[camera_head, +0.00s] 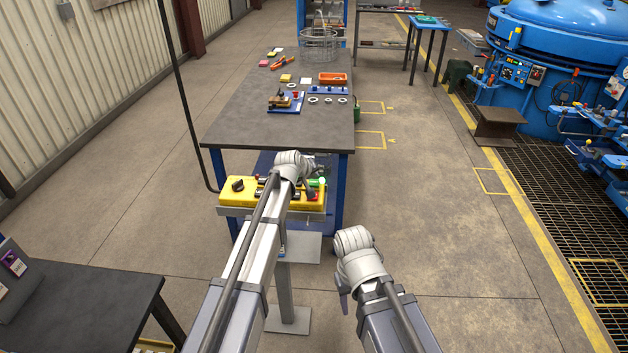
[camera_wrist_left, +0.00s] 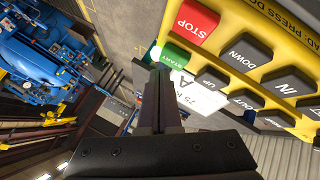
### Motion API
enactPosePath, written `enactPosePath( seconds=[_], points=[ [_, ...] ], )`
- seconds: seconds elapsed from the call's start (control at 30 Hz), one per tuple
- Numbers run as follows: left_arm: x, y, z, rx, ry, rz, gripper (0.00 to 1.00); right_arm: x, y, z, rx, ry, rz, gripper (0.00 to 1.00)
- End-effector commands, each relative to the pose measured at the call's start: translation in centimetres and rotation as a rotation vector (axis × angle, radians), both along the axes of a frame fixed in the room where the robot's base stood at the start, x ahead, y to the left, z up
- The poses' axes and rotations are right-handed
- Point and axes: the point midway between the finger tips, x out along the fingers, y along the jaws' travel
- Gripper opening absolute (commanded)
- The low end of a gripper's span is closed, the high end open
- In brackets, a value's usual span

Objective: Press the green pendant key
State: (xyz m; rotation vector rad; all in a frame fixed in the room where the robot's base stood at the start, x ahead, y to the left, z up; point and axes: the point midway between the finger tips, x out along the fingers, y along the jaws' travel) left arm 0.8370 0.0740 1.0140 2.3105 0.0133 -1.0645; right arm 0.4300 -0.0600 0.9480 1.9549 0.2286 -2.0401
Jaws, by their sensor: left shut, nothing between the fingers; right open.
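The yellow pendant (camera_head: 232,199) lies on a stand in front of the grey workbench; it fills the upper right of the left wrist view (camera_wrist_left: 228,38). Its green START key (camera_wrist_left: 177,55) is beside the red STOP key (camera_wrist_left: 195,22). My left gripper (camera_wrist_left: 160,74) is shut and empty. Its fingertips appear right at the green key's lower edge; I cannot tell whether they touch. In the head view the left gripper (camera_head: 309,187) is over the pendant's right end, partly covering it. My right gripper (camera_head: 344,292) hangs low, right of the stand, apart from the pendant.
Black keys marked UP, DOWN, IN and OUT sit close to the green key. The workbench (camera_head: 240,128) behind carries small parts and an orange tray (camera_head: 333,78). A dark table (camera_head: 90,300) is at lower left.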

Motion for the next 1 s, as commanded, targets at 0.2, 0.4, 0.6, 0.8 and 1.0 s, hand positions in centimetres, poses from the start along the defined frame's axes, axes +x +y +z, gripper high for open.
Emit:
enactPosePath(
  seconds=[0.2, 0.4, 0.6, 0.8, 1.0],
  points=[
    [0.0, 0.0, 0.2, 0.000, 0.000, 0.000, 0.00, 0.0, 0.0, 0.2, 0.000, 0.000, 0.000, 0.50],
    [0.0, 0.0, 0.4, 0.000, -0.001, 0.001, 0.00, 0.0, 0.0, 0.4, 0.000, 0.000, 0.000, 0.50],
    [0.0, 0.0, 2.0, 0.000, -0.001, 0.001, 0.00, 0.0, 0.0, 2.0, 0.000, 0.000, 0.000, 0.50],
    [0.0, 0.0, 4.0, 0.000, -0.001, 0.001, 0.00, 0.0, 0.0, 4.0, 0.000, 0.000, 0.000, 0.50],
    [0.0, 0.0, 5.4, 0.000, -0.001, 0.001, 0.00, 0.0, 0.0, 5.4, 0.000, 0.000, 0.000, 0.50]
  ],
)
